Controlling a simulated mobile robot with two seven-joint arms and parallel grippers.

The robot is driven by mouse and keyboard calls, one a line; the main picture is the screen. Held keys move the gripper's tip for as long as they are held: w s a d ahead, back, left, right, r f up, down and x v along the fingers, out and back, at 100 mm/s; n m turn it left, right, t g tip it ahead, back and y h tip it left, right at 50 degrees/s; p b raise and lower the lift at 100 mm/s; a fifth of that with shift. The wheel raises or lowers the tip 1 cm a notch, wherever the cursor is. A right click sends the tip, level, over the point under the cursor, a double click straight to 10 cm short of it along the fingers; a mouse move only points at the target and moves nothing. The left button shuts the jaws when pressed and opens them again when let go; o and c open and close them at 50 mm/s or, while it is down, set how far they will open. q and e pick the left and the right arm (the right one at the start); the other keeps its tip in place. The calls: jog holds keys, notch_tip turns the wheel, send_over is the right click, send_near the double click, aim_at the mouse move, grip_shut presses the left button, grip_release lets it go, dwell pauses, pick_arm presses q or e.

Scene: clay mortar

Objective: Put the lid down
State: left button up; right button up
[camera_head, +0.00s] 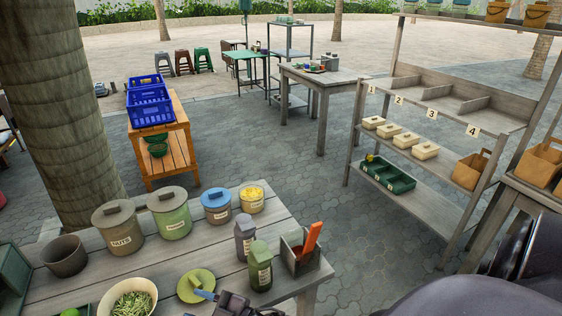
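The round yellow-green lid (184,290), with a bar-shaped knob, shows over the near part of the wooden table, left of the green-topped bottle. It looks tilted toward the camera; whether its edge touches the tabletop I cannot tell. A gripper with dark body and bluish fingers, which I take as my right gripper (204,294), comes in from the bottom edge and meets the knob's lower end. It appears shut on the knob. My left gripper is not in view. A jar of yellow pieces (251,201) stands lidless at the table's far side.
Lidded brown (119,235), green (174,221) and blue-topped (216,211) jars line the far side. A grey bottle (244,238), a green bottle (261,270) and a utensil box (302,262) stand right of the lid. A white bowl (106,303) is left.

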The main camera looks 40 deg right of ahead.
jog(key=s+d+f+m+g+h, duration=0.5)
jog(key=s+d+f+m+h, duration=0.4)
jog(key=s+d+f, duration=0.4)
jog(key=shift+s+d+f+m, duration=0.15)
jog(key=shift+s+d+m, duration=0.55)
jog(key=shift+s, duration=0.35)
